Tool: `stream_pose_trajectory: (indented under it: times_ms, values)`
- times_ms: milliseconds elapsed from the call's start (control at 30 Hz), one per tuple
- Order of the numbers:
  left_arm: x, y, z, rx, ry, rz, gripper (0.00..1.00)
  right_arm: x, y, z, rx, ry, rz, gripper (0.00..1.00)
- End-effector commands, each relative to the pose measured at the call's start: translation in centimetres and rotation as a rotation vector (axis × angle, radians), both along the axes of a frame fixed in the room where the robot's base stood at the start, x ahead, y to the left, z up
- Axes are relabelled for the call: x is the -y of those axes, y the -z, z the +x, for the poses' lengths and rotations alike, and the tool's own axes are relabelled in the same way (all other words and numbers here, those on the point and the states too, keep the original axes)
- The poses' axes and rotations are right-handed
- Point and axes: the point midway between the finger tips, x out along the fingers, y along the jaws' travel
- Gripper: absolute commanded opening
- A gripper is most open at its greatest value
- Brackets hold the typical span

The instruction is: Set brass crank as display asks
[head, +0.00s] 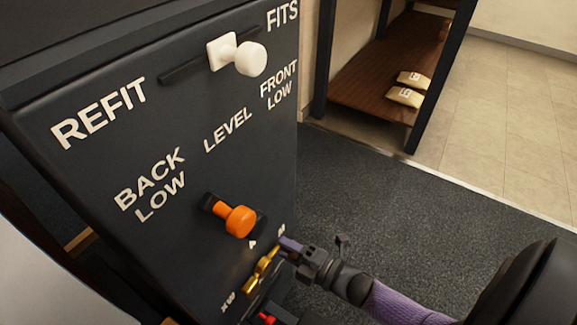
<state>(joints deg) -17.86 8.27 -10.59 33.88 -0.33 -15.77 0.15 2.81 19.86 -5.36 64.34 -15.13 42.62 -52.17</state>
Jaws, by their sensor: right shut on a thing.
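The brass crank (260,271) is low on the front of a dark panel (95,215), between small white letters that are partly hidden. My right gripper (283,251) comes in from the right and is shut on the crank's upper end. The fingers hide part of the crank and the lettering beside it. My left gripper is not in view. I cannot make out a display readout in this view.
An orange knob (240,221) sits above the crank under BACK LOW, LEVEL and FRONT LOW. A white knob (250,58) sits on a slot between REFIT and FITS. A red part (266,319) shows below. A brown shelf (365,85) holds two pale packets (405,96).

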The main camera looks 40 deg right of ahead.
Motion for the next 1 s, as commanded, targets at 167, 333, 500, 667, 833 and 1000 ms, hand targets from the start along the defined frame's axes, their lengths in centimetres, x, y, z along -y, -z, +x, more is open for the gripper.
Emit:
stream_pose_trajectory:
  times_ms: [167, 333, 500, 667, 833, 1000]
  values:
    - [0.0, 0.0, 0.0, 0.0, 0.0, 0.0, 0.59, 0.0, 0.0, 0.0, -0.001, 0.0, 0.0, 0.0]
    - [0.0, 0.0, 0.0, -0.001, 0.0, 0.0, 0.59, 0.0, 0.0, 0.0, -0.001, -0.001, 0.001, 0.58]
    - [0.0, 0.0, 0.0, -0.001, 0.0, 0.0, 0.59, 0.0, 0.0, 0.0, 0.0, 0.0, 0.001, 0.78]
    - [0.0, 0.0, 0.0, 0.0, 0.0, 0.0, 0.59, 0.0, 0.0, -0.1, 0.0, 0.0, 0.001, 0.78]
    - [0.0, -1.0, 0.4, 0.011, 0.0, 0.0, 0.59, 1.0, -0.4, -2.9, -0.003, 0.001, -0.001, 0.78]
    - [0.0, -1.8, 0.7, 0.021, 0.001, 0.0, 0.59, 2.5, -0.6, -6.9, -0.003, 0.001, 0.0, 0.78]
